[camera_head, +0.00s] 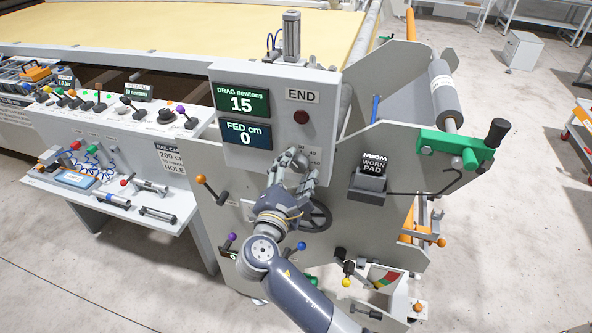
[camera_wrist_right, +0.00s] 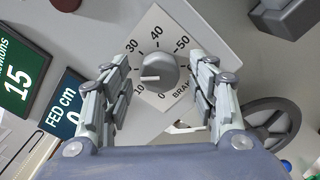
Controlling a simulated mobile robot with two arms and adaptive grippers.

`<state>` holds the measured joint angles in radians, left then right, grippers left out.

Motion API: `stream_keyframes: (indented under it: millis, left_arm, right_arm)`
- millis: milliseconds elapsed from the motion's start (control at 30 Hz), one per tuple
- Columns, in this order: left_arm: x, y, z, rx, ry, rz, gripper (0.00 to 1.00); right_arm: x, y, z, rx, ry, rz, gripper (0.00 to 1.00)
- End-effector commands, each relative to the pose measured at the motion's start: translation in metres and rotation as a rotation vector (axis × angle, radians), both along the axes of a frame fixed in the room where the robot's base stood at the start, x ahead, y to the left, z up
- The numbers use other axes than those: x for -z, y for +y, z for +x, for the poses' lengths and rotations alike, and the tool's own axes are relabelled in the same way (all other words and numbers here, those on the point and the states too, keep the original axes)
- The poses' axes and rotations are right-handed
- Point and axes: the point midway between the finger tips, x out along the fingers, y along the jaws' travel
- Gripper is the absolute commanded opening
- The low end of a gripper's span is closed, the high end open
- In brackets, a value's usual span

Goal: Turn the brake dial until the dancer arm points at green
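My right gripper (camera_head: 291,167) is in front of the dial plate. In the wrist view its fingers (camera_wrist_right: 160,62) are open on either side of the knob, with gaps showing. A gauge with red, green and yellow sectors (camera_head: 384,278) is low on the machine. I cannot clearly make out the dancer arm's pointer there. My left gripper is not in view.
The display panel (camera_head: 243,118) reads drag 15 newtons and fed 0 cm. A red END button (camera_head: 301,117) is above the dial. A dark handwheel (camera_wrist_right: 272,122) is close to my right fingers. A worn pad box (camera_head: 369,183) is to the right.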

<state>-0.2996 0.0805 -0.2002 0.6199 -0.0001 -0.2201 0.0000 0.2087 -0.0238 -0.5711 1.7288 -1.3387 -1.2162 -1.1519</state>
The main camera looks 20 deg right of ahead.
Motion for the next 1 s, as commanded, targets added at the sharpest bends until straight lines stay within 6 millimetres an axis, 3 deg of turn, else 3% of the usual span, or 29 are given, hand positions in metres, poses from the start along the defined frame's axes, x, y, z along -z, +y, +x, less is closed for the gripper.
stream_keyframes:
  millis: [267, 700, 1000]
  left_arm:
    - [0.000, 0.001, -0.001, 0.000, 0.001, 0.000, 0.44]
    - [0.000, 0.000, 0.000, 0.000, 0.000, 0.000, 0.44]
    - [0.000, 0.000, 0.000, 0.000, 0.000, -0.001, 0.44]
  right_arm:
    - [0.000, 0.005, -0.007, -0.001, 0.000, 0.000, 0.54]
    - [0.001, 0.053, -0.078, -0.001, 0.002, 0.002, 0.54]
    - [0.000, 0.067, -0.099, 0.000, 0.000, 0.000, 0.54]
